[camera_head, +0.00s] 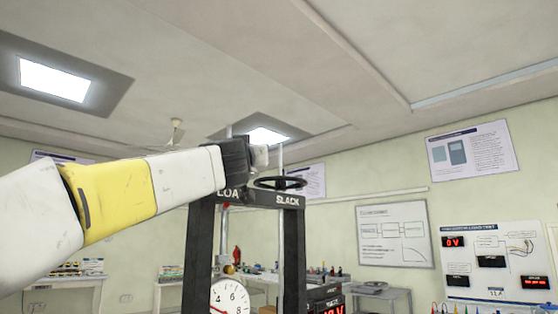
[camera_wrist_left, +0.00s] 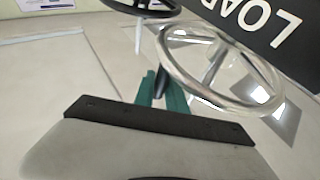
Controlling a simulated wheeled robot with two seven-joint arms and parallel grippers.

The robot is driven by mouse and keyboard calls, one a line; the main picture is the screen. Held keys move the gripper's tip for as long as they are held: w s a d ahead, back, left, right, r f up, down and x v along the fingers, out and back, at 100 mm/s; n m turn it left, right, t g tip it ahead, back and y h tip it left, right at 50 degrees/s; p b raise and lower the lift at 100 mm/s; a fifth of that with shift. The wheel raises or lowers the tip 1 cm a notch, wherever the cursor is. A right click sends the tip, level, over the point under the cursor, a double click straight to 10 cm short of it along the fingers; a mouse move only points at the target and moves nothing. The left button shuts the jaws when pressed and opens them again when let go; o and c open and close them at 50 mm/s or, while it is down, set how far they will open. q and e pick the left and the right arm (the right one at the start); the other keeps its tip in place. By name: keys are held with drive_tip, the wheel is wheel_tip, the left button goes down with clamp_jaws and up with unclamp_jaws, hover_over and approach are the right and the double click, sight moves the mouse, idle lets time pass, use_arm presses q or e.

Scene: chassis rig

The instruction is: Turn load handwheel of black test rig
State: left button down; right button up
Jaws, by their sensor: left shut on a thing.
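The black test rig (camera_head: 293,250) stands in the middle of the head view, with "LOA" and "SLACK" visible on its top beam. The silver load handwheel (camera_wrist_left: 262,72) lies beside the "LOAD" lettering in the left wrist view; in the head view my left gripper hides most or all of it. My left gripper (camera_head: 260,156) is above the left part of the beam. In the wrist view its green fingers (camera_wrist_left: 163,84) are closed at the near-left rim of the silver wheel. A black handwheel (camera_head: 278,183) sits at the slack side. My right gripper is not in view.
A round dial gauge (camera_head: 230,297) sits low in the rig's frame. The black wheel is close to the right of my left gripper. Benches with equipment, a whiteboard (camera_head: 395,234) and an instrument panel (camera_head: 497,250) are behind. The space above the rig is mostly clear.

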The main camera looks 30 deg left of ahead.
use_arm(q)
drive_tip(key=c, duration=1.4)
unclamp_jaws()
drive_tip(key=shift+o, duration=0.2)
drive_tip(key=v, duration=0.7)
drive_tip(key=shift+s+d+f, duration=0.15)
drive_tip(key=shift+s+d, duration=0.05)
drive_tip(key=shift+s, duration=0.1)
